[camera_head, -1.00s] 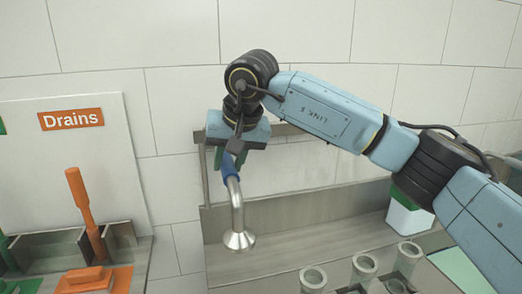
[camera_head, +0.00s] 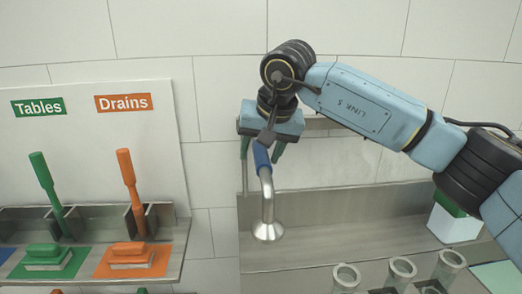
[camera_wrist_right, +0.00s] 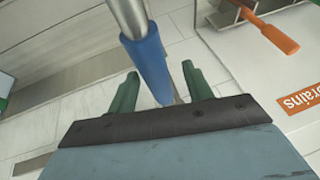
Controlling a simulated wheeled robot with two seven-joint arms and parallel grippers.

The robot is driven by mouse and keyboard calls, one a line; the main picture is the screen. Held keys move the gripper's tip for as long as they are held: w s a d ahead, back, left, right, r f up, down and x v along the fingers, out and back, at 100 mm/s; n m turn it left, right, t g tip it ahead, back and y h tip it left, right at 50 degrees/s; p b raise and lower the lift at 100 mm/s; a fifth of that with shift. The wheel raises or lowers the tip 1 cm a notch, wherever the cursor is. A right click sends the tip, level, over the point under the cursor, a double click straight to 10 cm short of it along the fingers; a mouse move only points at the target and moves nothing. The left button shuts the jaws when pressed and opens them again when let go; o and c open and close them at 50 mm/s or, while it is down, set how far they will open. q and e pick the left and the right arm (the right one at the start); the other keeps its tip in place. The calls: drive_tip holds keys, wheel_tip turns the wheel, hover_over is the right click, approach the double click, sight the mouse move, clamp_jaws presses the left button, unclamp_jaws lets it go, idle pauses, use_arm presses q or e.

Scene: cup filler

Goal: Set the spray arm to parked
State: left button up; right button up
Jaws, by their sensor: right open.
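The spray arm is a bent metal pipe (camera_head: 267,198) with a blue grip (camera_head: 262,158) at its upper end. It rises from a round metal foot on the steel counter by the back wall. My right gripper (camera_head: 263,152) is above and around the blue grip, pointing down. In the right wrist view the blue grip (camera_wrist_right: 150,68) runs between the two green fingers of the gripper (camera_wrist_right: 160,88), which stand apart from it on both sides. The gripper is open. My left gripper is not in view.
Left of the spray arm, a board marked Tables (camera_head: 39,107) and Drains (camera_head: 123,102) stands above a shelf with green and orange brushes (camera_head: 129,185). Several clear cups (camera_head: 402,268) stand at the front right. A white box with a green top (camera_head: 453,222) sits behind them.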

drive_tip(key=b+v, duration=0.1)
drive_tip(key=v, duration=1.2)
drive_tip(key=shift+r, duration=0.2)
drive_tip(key=shift+s+f, duration=0.1)
drive_tip(key=shift+s, duration=0.1)
